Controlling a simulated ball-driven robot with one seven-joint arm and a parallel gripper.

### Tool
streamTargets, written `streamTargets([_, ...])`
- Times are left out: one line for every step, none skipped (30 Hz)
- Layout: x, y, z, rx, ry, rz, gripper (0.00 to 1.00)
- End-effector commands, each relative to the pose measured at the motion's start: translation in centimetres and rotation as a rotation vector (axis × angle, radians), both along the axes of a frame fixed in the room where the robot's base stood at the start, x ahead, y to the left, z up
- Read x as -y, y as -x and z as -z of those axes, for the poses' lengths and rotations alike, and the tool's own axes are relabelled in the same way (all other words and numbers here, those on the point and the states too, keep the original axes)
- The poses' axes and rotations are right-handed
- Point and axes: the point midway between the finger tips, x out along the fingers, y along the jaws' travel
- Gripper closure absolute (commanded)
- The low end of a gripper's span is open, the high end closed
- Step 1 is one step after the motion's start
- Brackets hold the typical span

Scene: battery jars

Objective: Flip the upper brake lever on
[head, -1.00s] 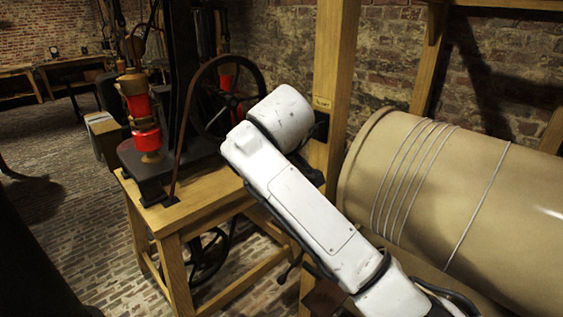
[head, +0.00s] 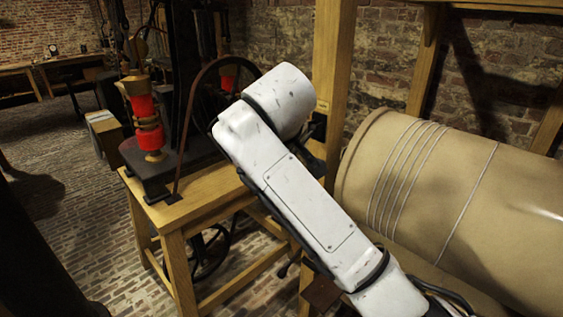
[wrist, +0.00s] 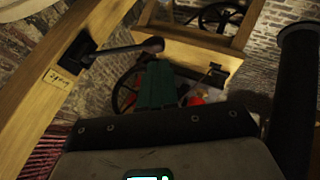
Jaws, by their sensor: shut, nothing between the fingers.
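In the wrist view, a brake lever (wrist: 122,50) with a dark round knob sticks out from a black mount on a wooden post (wrist: 40,100). A small paper label (wrist: 61,78) is on the post beside the mount. My gripper (wrist: 155,68) shows as green fingers, closed together and empty. The fingertips are close to the knob in the picture; I cannot tell whether they touch it. In the head view, my white arm hides the gripper and most of the lever; only a dark bit of the mount (head: 318,127) shows on the post.
A large tan drum (head: 440,200) wound with cord stands right of the post. A wooden table (head: 190,205) left of it carries a machine with a spoked wheel (head: 205,92) and red parts (head: 148,120). Brick floor (head: 75,230) is open at left.

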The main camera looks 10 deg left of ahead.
Motion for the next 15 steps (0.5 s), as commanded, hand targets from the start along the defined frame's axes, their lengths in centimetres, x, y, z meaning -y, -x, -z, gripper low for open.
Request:
streamTargets([-0.1, 0.8, -0.6, 0.005, -0.003, -0.003, 1.0])
streamTargets([0.0, 1.2, -1.1, 0.005, -0.003, -0.004, 1.0])
streamTargets([0.0, 1.7, -1.7, 0.007, -0.004, -0.004, 1.0])
streamTargets([0.0, 2.0, -2.1, 0.006, -0.003, -0.003, 1.0])
streamTargets([0.0, 2.4, -2.5, 0.007, -0.004, -0.004, 1.0])
streamTargets([0.1, 2.8, -2.9, 0.006, -0.003, -0.003, 1.0])
streamTargets([0.2, 3.1, -3.3, 0.006, -0.003, -0.002, 1.0])
streamTargets([0.2, 3.4, -3.6, 0.006, -0.003, -0.002, 1.0])
streamTargets([0.2, 3.7, -3.9, 0.004, -0.003, -0.002, 1.0])
streamTargets([0.2, 3.9, -4.1, 0.004, -0.002, -0.003, 1.0])
streamTargets([0.2, 4.0, -4.3, 0.005, -0.002, -0.002, 1.0])
streamTargets([0.2, 4.2, -4.5, 0.005, -0.002, -0.002, 1.0])
streamTargets([0.2, 4.3, -4.6, 0.004, -0.001, -0.002, 1.0])
streamTargets([0.3, 4.4, -4.7, 0.004, -0.001, -0.002, 1.0])
streamTargets([0.3, 4.4, -4.8, 0.003, -0.001, -0.001, 1.0])
